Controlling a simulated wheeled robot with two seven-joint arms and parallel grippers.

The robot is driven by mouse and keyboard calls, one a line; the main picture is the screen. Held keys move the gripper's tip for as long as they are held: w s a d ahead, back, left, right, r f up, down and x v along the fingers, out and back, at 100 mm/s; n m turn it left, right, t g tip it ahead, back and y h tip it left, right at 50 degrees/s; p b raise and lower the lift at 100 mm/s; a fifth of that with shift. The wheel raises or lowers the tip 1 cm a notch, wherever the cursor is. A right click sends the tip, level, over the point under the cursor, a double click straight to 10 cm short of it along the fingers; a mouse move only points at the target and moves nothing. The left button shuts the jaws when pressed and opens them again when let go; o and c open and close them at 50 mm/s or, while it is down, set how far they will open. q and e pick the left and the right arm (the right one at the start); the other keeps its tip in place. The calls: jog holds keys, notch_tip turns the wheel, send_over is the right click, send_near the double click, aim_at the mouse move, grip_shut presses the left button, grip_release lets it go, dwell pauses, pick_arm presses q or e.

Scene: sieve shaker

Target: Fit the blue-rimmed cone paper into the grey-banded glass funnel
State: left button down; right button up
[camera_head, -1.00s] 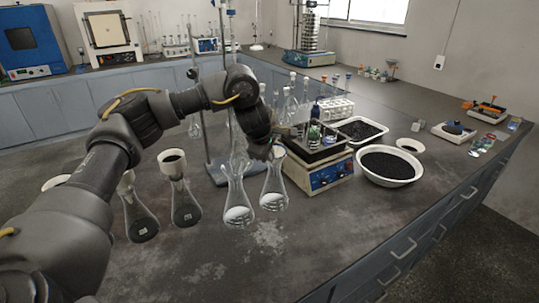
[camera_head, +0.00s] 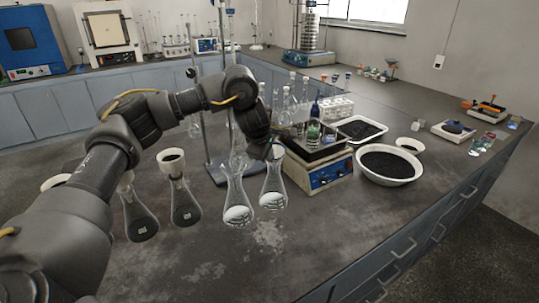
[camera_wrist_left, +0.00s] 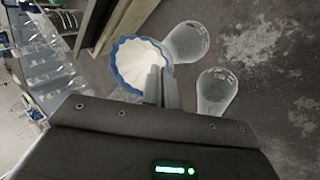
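In the left wrist view the cone paper (camera_wrist_left: 133,64) shows a white inside and a scalloped blue rim. My left gripper's two fingers (camera_wrist_left: 163,84) are close together at its rim, apparently pinching it. In the head view the left gripper (camera_head: 272,150) is over the bench, just above the neck of the right-hand clear flask (camera_head: 273,193). The cone paper is mostly hidden there behind the gripper. I cannot clearly pick out the grey-banded glass funnel. My right gripper is not in view.
A second clear flask (camera_head: 237,208) stands beside the first. Two flasks with dark contents (camera_head: 186,208) stand to the left. A hotplate-like box (camera_head: 325,175) and a bowl of black grains (camera_head: 388,182) stand to the right.

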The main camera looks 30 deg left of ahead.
pick_arm(q)
jog(key=shift+s+a+f, duration=0.1)
jog(key=shift+s+f, duration=0.05)
jog(key=shift+f, duration=0.3)
jog(key=shift+s+a+f, duration=0.1)
jog(key=shift+s+f, duration=0.05)
jog(key=shift+f, duration=0.25)
jog(key=c, duration=1.6)
grip_release()
jog(key=shift+d, duration=0.1)
jog(key=shift+r, duration=0.1)
jog(key=shift+w+r+g+p, duration=0.15)
jog(key=shift+r+p, duration=0.45)
jog(key=shift+w+r+g+p, duration=0.15)
jog(key=shift+r+p, duration=0.4)
jog(key=shift+w+r+p, duration=0.15)
jog(key=shift+r+p, duration=1.4)
jog(key=shift+r, duration=0.35)
